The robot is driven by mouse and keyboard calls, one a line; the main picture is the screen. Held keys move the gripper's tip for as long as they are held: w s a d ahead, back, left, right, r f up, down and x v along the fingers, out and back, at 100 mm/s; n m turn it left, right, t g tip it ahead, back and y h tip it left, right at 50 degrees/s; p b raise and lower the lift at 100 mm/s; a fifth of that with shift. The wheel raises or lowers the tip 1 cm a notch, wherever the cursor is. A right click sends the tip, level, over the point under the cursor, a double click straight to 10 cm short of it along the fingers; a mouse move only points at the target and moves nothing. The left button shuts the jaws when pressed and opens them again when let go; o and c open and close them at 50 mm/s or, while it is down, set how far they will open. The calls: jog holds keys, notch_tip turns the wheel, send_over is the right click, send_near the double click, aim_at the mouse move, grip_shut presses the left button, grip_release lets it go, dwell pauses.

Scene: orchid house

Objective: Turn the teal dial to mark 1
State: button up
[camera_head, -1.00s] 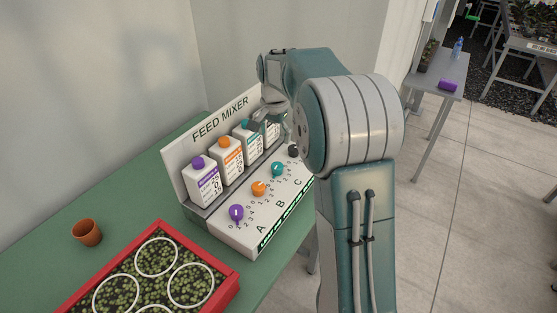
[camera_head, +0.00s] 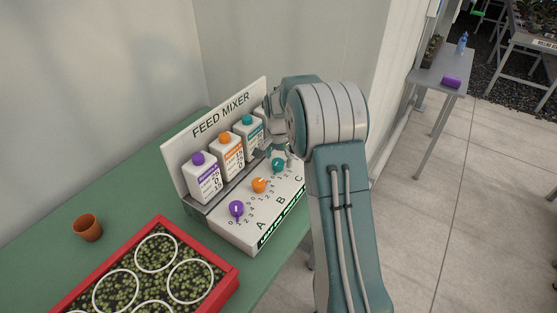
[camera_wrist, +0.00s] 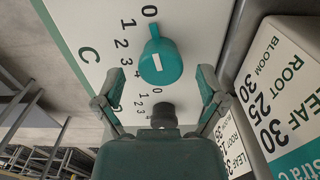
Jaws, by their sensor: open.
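The teal dial (camera_head: 278,165) sits on the sloped front of the white feed mixer (camera_head: 222,225), third along after the purple and orange dials. In the wrist view the teal dial (camera_wrist: 165,66) has a white bar on its face. Its narrow end points close to the printed 0; marks 1 to 4 curve along its left side. My gripper (camera_wrist: 148,82) is open and empty, its fingers apart on either side of the dial's lower edge in that view. In the head view my gripper (camera_head: 281,154) is just above the teal dial; contact cannot be told.
A black dial (camera_wrist: 163,115) is beside the teal one, between my fingers in the wrist view. The orange dial (camera_head: 259,185) and purple dial (camera_head: 236,208) are nearby. Bottles (camera_head: 229,157) stand behind the dials. A red tray (camera_head: 227,283) and clay pot (camera_head: 87,228) are at left.

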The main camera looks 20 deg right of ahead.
jog(key=shift+a+f, duration=0.15)
jog(key=shift+f, duration=0.05)
jog(key=c, duration=1.2)
jog(key=shift+o, duration=0.2)
jog(key=shift+n, duration=3)
jog(key=o, duration=1.2)
jog(key=shift+c, duration=0.2)
